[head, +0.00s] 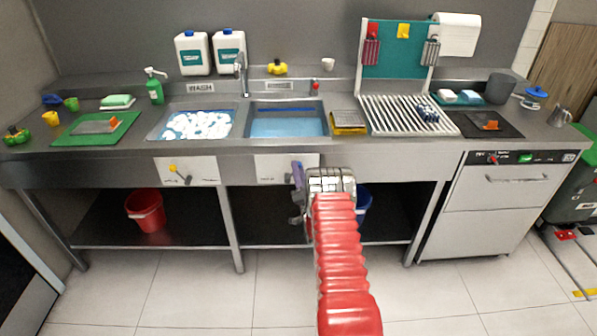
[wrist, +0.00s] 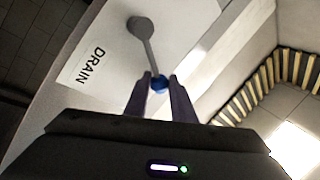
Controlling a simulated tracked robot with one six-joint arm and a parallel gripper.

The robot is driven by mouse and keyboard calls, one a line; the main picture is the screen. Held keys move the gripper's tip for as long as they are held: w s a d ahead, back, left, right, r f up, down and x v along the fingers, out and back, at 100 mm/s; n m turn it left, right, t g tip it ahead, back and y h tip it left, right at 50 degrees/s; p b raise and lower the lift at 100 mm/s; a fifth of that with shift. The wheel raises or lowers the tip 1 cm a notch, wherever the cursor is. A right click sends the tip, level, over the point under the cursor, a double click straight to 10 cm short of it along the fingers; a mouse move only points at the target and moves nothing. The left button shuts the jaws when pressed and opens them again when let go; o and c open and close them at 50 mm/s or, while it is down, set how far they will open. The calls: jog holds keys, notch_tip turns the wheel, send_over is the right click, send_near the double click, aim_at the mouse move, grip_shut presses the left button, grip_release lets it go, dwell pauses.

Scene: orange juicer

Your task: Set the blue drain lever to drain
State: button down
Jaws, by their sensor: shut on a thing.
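The drain lever (wrist: 148,50) is a grey rod with a round pivot and a blue knob (wrist: 158,84) at its end, on a white panel. In the wrist view the knob sits between the two fingers of my gripper (wrist: 160,80), which is shut on it. The word DRAIN (wrist: 86,64) is on a white label left of the lever, and the rod points away from it. In the head view my gripper (head: 297,173) is at the white panel (head: 272,169) under the right basin. There the lever is hidden behind my gripper.
A second white panel with a yellow-knobbed lever (head: 179,174) is under the left, foamy basin (head: 196,124). The right basin (head: 288,122) holds blue water. A red bucket (head: 146,211) and a partly hidden blue bucket (head: 364,203) stand on the lower shelf.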

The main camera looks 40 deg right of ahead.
jog(key=shift+d, duration=0.15)
jog(key=c, duration=1.8)
grip_release()
jog(key=shift+s, duration=0.1)
jog(key=shift+o, duration=0.2)
jog(key=v, duration=1.4)
